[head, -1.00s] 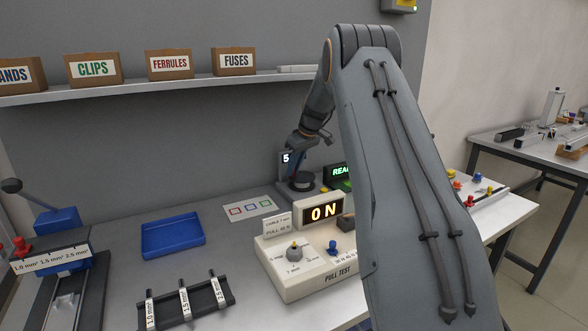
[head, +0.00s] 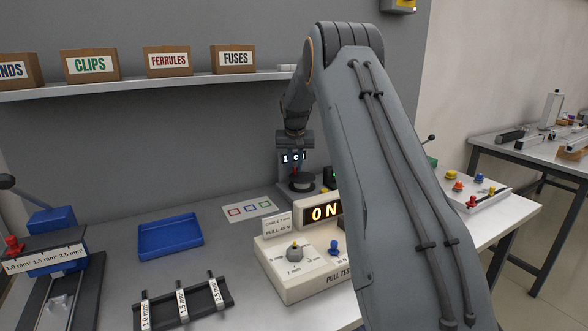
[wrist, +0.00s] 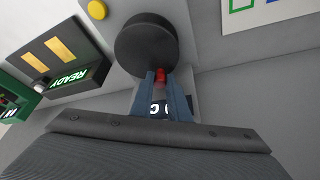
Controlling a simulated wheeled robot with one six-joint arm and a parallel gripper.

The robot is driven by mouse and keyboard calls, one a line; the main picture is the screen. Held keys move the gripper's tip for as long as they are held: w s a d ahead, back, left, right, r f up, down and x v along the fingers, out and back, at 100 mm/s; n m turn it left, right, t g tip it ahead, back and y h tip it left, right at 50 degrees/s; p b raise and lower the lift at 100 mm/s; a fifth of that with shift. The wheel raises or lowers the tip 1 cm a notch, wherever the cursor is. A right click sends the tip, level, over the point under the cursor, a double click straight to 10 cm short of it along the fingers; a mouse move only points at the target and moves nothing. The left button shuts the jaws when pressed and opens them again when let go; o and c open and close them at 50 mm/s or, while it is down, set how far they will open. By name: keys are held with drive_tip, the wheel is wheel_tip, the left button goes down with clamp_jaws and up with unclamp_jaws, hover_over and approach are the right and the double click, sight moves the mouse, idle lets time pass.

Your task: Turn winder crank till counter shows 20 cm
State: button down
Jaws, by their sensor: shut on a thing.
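The winder stands at the back of the bench, with a dark round disc (head: 301,183) low in front of its grey upright. In the wrist view the black disc (wrist: 146,45) carries a red crank knob (wrist: 160,73) at its near edge. My gripper (wrist: 160,82) is shut on this knob, one blue-grey finger on each side; it also shows in the head view (head: 296,169), pointing down. The counter (head: 286,158) has lit white characters starting with 1; my gripper hides part of them, so the full reading is unclear.
The pull-test box (head: 290,282) stands in front of the winder. A blue tray (head: 170,252), a card with coloured squares (head: 249,209) and a rack of labelled tools (head: 184,308) lie to the left. A green READY display (wrist: 68,78) stands beside the winder.

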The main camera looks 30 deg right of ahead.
drive_tip(key=shift+w+d+m+h+b, duration=0.15)
drive_tip(key=shift+m+h+b, duration=0.15)
drive_tip(key=shift+m, duration=0.5)
drive_tip(key=c, duration=1.7)
unclamp_jaws()
drive_tip(key=shift+d, duration=0.1)
drive_tip(key=shift+a, duration=0.2)
